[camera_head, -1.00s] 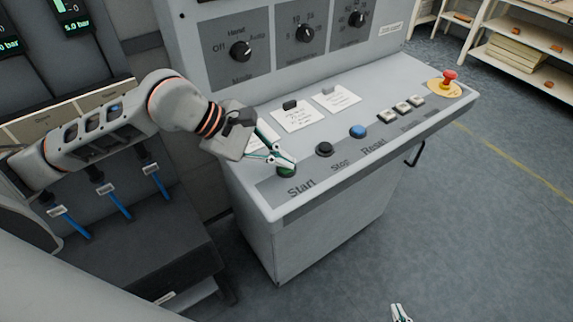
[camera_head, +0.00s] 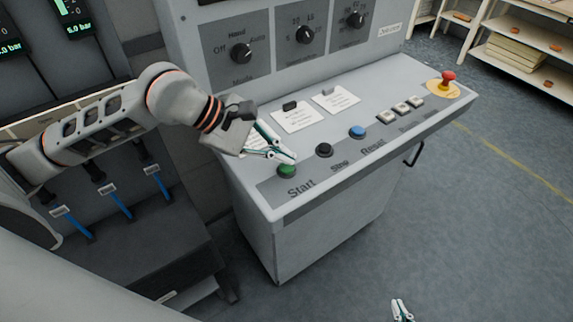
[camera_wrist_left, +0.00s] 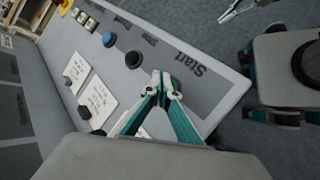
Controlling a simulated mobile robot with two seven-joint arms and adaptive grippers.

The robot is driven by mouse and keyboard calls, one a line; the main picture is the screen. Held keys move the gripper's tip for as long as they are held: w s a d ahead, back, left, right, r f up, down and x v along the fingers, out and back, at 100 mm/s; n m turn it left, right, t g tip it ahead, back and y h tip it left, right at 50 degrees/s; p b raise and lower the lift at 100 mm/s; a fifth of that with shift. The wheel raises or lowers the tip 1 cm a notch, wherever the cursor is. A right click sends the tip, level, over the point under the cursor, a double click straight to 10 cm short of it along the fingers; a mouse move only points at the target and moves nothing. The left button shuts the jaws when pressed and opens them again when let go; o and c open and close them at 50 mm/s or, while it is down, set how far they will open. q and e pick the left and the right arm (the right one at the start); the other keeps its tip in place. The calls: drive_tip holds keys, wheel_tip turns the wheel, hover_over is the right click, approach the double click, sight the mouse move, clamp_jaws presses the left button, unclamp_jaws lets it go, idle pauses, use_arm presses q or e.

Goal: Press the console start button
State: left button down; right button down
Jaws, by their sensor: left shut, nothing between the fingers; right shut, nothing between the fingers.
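The green start button (camera_head: 287,171) sits at the near left end of the sloped grey console panel (camera_head: 330,178), above the printed word "Start". My left gripper (camera_head: 291,158) is shut and empty, with its fingertips just above and behind the button. I cannot tell whether they touch it. In the left wrist view the fingertips (camera_wrist_left: 167,88) cover most of the green button (camera_wrist_left: 176,84). My right gripper (camera_head: 401,311) shows only as fingertips at the bottom edge, shut and empty, over the floor.
Right of start are a black stop button (camera_head: 324,149), a blue reset button (camera_head: 357,132), several white buttons (camera_head: 401,108) and a red emergency knob (camera_head: 449,76). Paper notes (camera_head: 296,115) lie behind them. Rotary knobs (camera_head: 241,53) are on the upright panel. The floor at right is clear.

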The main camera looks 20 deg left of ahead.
sight(284, 168)
use_arm(q)
drive_tip(key=shift+r+p, duration=1.3)
drive_tip(key=shift+r, duration=1.25)
drive_tip(key=shift+d, duration=0.1)
